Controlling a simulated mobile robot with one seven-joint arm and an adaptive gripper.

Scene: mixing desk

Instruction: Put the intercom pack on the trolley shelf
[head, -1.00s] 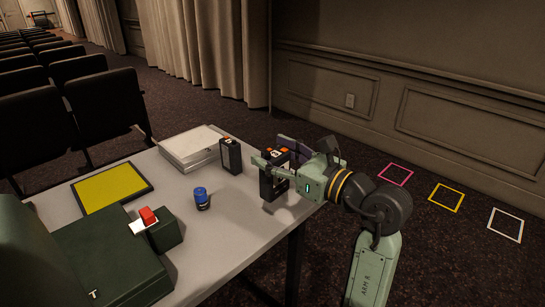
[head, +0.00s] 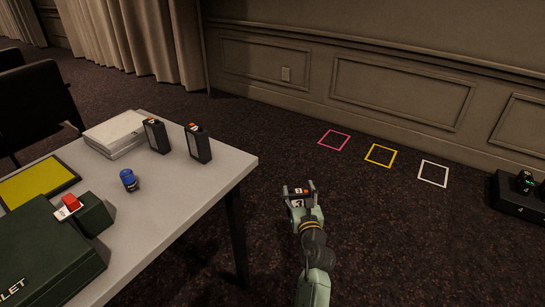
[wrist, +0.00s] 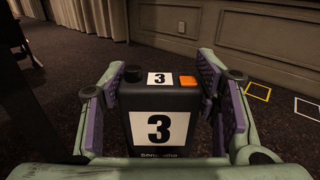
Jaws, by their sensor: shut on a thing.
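The intercom pack (head: 298,202) is a black block with an orange button, a dark knob and white labels reading 3, clear in the wrist view (wrist: 160,105). My gripper (head: 299,189) is shut on it, with purple pads against its left and right sides. The pack is upright and held over the carpet, to the right of the desk and clear of it. Its lower part is hidden by the gripper. I cannot make out a trolley shelf for certain; a low black box (head: 512,203) marked 4, with small items on top, is cut by the right edge.
Pink, yellow and white floor squares lie by the wall. Carpet between is clear.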

